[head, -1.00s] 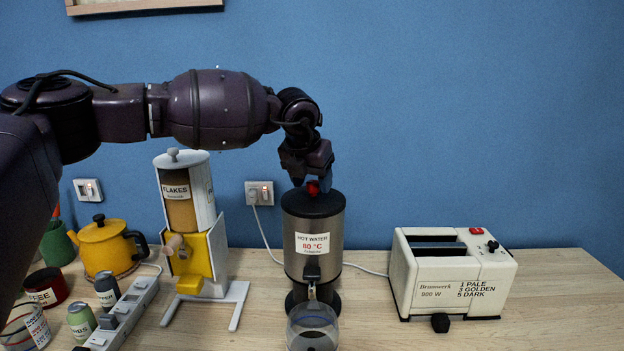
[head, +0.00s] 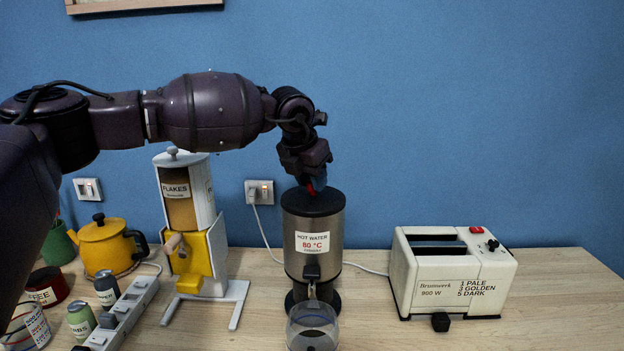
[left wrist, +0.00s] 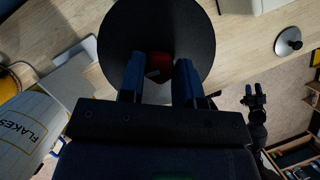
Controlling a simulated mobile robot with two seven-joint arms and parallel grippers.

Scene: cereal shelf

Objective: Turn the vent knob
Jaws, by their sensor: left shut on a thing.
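The vent knob (head: 310,190) is a small red knob on the black lid of the steel hot water urn (head: 299,250). My left gripper (head: 315,184) points down over the lid and is shut on this knob. In the left wrist view the red knob (left wrist: 159,66), with a small pale mark, sits between the two blue fingers (left wrist: 160,80) above the round black lid (left wrist: 120,32). The fingers hide part of the knob in the head view. My right gripper (left wrist: 254,92) shows small in the left wrist view, its two fingers apart and empty.
A flakes dispenser (head: 196,252) is to the left, with a yellow kettle (head: 100,248), cans and a power strip (head: 125,312) beyond. A white toaster (head: 442,290) stands right, with bare table between.

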